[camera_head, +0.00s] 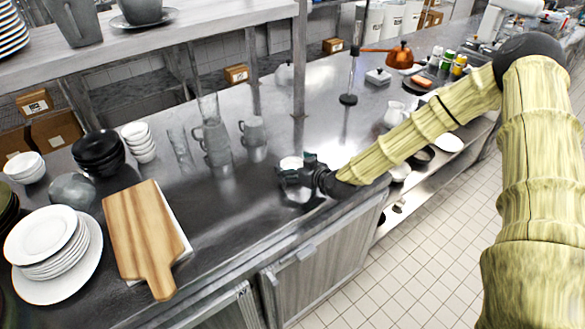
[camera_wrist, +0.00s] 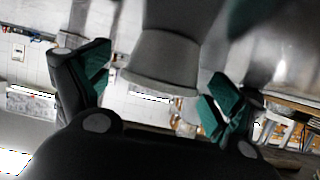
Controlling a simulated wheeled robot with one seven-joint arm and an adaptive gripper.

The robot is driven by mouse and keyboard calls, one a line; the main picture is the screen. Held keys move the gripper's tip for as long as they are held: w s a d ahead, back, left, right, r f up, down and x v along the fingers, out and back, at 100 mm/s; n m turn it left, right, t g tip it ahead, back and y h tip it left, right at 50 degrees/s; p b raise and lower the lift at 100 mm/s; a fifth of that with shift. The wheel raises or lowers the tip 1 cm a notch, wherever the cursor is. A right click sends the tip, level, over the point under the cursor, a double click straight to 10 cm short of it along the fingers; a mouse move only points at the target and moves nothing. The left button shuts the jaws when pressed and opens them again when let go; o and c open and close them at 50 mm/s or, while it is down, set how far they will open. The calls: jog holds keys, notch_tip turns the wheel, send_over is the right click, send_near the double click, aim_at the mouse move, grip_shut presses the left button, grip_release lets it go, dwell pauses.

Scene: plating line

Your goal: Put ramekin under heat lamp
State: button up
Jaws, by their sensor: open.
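A small white ramekin (camera_head: 291,162) shows on the steel counter at the fingers of my gripper (camera_head: 290,174). The fingers hide part of it, and I cannot tell whether they touch it. In the wrist view my gripper (camera_wrist: 155,88) has its green-padded fingers spread apart. A grey round-rimmed vessel (camera_wrist: 162,78) shows between or beyond them; I cannot tell whether it is the ramekin. A thin dark stand (camera_head: 348,98) with a round base is farther back on the counter; I cannot tell whether it is the heat lamp.
Grey mugs (camera_head: 252,131) and clear glasses stand behind my gripper. A wooden board (camera_head: 143,235), white plates (camera_head: 45,240) and stacked bowls (camera_head: 98,150) fill the left. A shelf post (camera_head: 299,60) rises at the back.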

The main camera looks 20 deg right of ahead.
jog(key=shift+w+a+f, duration=0.1)
jog(key=shift+w+f, duration=0.15)
jog(key=shift+w, duration=0.15)
jog(key=c, duration=1.3)
jog(key=shift+r, duration=0.25)
